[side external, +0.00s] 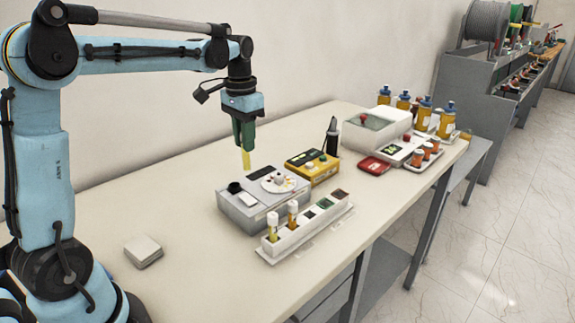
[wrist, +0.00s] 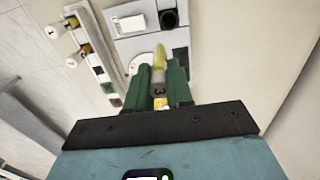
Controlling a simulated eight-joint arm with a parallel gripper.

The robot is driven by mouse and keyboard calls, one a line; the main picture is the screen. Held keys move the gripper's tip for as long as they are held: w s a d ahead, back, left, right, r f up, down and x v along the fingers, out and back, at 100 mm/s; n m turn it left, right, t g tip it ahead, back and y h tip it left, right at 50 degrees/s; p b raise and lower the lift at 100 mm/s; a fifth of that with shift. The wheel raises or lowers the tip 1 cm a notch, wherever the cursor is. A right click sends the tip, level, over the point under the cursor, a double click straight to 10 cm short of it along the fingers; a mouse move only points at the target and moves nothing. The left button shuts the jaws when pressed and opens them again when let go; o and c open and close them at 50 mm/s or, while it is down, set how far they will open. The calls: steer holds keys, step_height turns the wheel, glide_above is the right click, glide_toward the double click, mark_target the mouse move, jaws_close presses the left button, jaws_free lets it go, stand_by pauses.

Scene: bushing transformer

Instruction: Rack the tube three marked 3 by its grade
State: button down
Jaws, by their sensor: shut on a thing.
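My gripper (side external: 243,138) is shut on a yellow tube (side external: 246,160), held above the grey tester box behind the rack. The white rack (side external: 312,232) stands on the bench in front of the box. Two white-capped tubes, a left one (side external: 272,228) and a right one (side external: 292,213), stand upright in its left end. Its other places show dark, green and red-brown patches and hold no tube.
The grey tester box (side external: 247,208) has a black round port (side external: 234,187) and a pale disc (side external: 279,182). A yellow meter (side external: 312,167) and a black pen-like tool (side external: 331,138) stand behind it. Bottles (side external: 424,113) stand farther right. The bench's left front is mostly clear.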

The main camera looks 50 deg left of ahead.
steer(key=w+d+f, duration=0.2)
steer(key=w+d, duration=0.9)
steer(key=d, duration=0.4)
steer(key=shift+d+f, duration=0.15)
steer(key=shift+f, duration=1.3)
steer(key=shift+d+f, duration=0.15)
steer(key=shift+f, duration=1.25)
steer(key=shift+d+f, duration=0.15)
steer(key=shift+f, duration=1.3)
steer(key=shift+f, duration=0.15)
steer(key=c, duration=1)
jaws_free()
steer(key=shift+c, duration=0.2)
